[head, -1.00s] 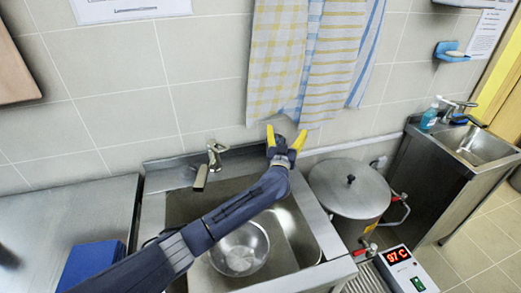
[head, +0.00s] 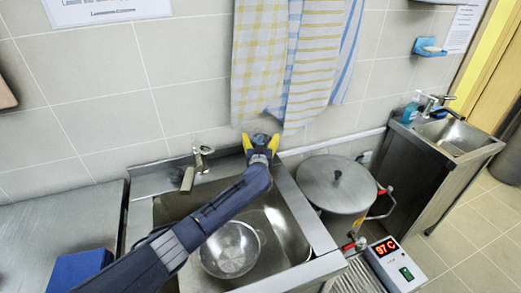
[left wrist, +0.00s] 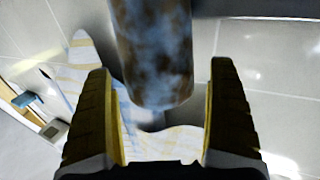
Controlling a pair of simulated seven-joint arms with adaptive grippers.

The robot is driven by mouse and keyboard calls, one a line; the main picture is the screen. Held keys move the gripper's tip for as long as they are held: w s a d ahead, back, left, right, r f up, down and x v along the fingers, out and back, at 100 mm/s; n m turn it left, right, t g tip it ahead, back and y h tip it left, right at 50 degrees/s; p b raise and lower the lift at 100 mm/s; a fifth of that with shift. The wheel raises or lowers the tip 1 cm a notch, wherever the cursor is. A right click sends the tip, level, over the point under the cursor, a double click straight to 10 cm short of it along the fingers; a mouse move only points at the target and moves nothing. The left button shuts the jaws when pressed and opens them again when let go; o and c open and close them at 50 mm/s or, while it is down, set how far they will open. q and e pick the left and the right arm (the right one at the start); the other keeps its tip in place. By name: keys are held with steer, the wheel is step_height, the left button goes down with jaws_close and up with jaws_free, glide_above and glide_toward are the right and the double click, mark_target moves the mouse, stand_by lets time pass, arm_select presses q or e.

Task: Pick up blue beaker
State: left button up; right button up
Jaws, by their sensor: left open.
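A mottled blue and brown cylinder (left wrist: 155,45), which may be the blue beaker, fills the upper middle of the left wrist view. Its rounded near end lies between the fingers of my left gripper (left wrist: 163,85), with gaps at both sides. In the head view my left gripper (head: 260,142) is open behind the sink, below the hanging towels. A small dark bluish thing (head: 262,139) shows between its fingers, mostly hidden. My right gripper is not in view.
My left arm crosses the sink (head: 290,232), which holds a metal bowl (head: 230,250). A tap (head: 199,160) stands left of the gripper. A lidded stockpot (head: 336,185) and a controller (head: 396,266) reading 97 C are at the right. Towels (head: 300,60) hang on the wall.

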arm_select(q)
steer(key=shift+c, duration=0.3)
steer(key=c, duration=1.2)
steer(key=shift+r, duration=0.1)
